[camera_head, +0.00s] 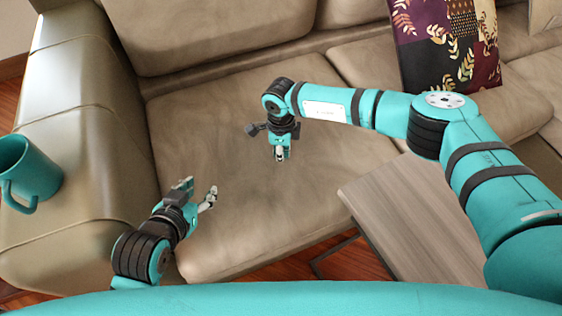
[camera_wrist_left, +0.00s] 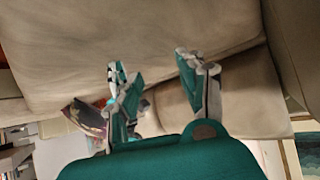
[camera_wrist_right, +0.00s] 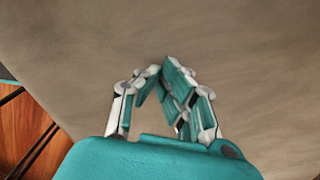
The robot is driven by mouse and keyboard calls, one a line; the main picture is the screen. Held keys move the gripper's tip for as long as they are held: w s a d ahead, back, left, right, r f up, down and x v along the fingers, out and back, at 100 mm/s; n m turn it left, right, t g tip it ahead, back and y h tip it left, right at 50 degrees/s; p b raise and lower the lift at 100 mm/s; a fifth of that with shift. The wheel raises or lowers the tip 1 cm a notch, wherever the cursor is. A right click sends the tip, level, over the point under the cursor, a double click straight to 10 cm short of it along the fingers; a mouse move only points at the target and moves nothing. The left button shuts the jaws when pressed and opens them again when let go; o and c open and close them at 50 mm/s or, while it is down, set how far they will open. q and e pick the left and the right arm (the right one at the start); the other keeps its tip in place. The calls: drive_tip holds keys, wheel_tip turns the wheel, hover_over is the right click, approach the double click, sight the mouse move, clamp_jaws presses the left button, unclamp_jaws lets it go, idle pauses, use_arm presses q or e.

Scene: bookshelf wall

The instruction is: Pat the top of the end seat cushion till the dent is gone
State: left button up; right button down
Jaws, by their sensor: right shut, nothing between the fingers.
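The end seat cushion (camera_head: 245,222) is beige, beside the sofa's left arm. Its top shows soft creases and shading; I cannot clearly make out a dent. My right gripper (camera_head: 280,157) points down over the middle of this cushion. Its fingers (camera_wrist_right: 160,68) meet at the tips and hold nothing. The cushion (camera_wrist_right: 240,50) fills most of the right wrist view; I cannot tell whether the fingertips touch it. My left gripper (camera_head: 199,189) is over the cushion's front left part, with its fingers (camera_wrist_left: 150,65) spread apart and empty.
A teal mug (camera_head: 32,170) stands on the sofa's left arm (camera_head: 85,130). A wood-grain table (camera_head: 415,215) stands close to the cushion's front right. A patterned pillow (camera_head: 445,45) leans on the backrest at the right. The cushion's back left part is clear.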

drive_tip(key=shift+f+b, duration=0.4)
drive_tip(key=shift+f, duration=0.2)
use_arm(q)
drive_tip(key=shift+w+d+r+t+h, duration=0.6)
drive_tip(key=shift+w+d+r+t, duration=0.3)
drive_tip(key=shift+w+r+t, duration=1.45)
use_arm(e)
drive_tip(key=shift+f+b, duration=0.3)
drive_tip(key=shift+f, duration=0.05)
use_arm(q)
drive_tip(key=s+a+f+g, duration=0.1)
drive_tip(key=s+f+g, duration=0.1)
drive_tip(key=s+a+f+g+y+p, duration=0.1)
drive_tip(key=s+f+g, duration=0.1)
drive_tip(key=s, duration=0.1)
drive_tip(key=s+a+f+g+p, duration=0.1)
drive_tip(key=s+f+g, duration=0.2)
drive_tip(key=shift+y, duration=0.4)
use_arm(e)
wheel_tip(320, 180, up, 4)
drive_tip(key=shift+f, duration=0.25)
drive_tip(key=shift+r, duration=0.1)
